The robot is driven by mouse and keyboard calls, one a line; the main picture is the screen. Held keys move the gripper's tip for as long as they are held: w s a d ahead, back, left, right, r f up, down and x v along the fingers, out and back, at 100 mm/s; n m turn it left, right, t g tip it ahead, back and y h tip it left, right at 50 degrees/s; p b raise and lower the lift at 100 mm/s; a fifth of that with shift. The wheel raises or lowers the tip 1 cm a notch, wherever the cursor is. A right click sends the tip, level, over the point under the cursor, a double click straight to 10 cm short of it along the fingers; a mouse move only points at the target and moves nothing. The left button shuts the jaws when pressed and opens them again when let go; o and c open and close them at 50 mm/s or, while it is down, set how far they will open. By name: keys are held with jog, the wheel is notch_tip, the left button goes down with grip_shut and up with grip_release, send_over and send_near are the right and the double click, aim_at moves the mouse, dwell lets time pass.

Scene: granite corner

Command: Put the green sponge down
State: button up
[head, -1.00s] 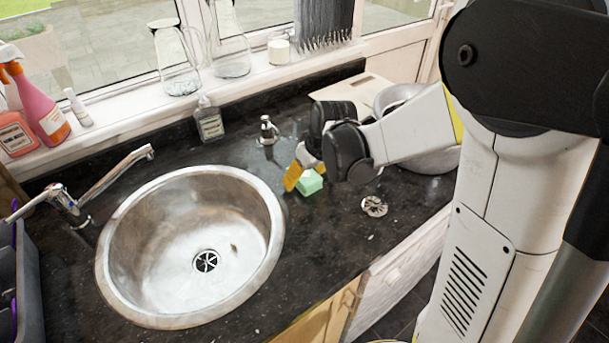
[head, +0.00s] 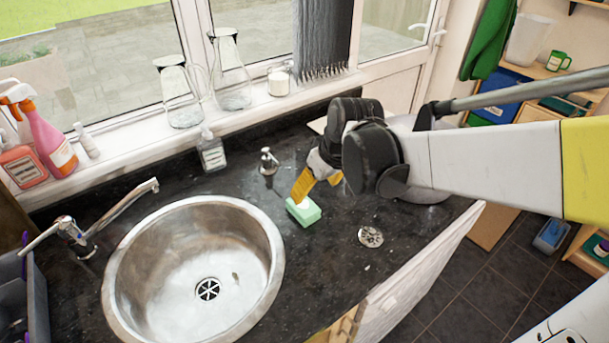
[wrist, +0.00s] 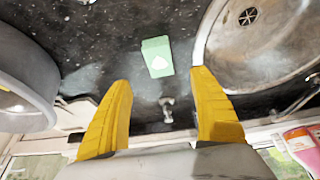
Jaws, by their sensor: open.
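The green sponge (head: 303,211) lies on the dark granite counter just right of the round sink. In the wrist view the sponge (wrist: 157,57) sits on the counter beyond the fingertips, roughly between their lines. My gripper (head: 318,184) is above and behind the sponge in the head view, its yellow fingers pointing down toward it. In the wrist view the two yellow fingers (wrist: 163,76) are spread wide with nothing between them. One finger overlaps the sponge's edge in the head view, so I cannot tell there whether it touches.
The steel sink (head: 195,270) with its tap (head: 85,225) is at the left. A small chrome fitting (head: 268,161) and a soap bottle (head: 211,152) stand behind. A drain strainer (head: 371,237) lies to the right. A metal pot (wrist: 25,90) shows in the wrist view. Counter around the sponge is bare.

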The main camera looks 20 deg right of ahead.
jog(key=s+a+r+m+t+h, duration=0.1)
jog(key=s+r+m+t, duration=0.1)
jog(key=s, duration=1.2)
notch_tip(320, 180, up, 2)
jog(key=shift+s+r+m+t, duration=0.25)
jog(key=shift+m+t, duration=0.05)
jog(key=shift+m, duration=0.3)
jog(key=shift+a, duration=0.1)
jog(key=shift+f+b, duration=0.4)
jog(key=shift+f, duration=0.05)
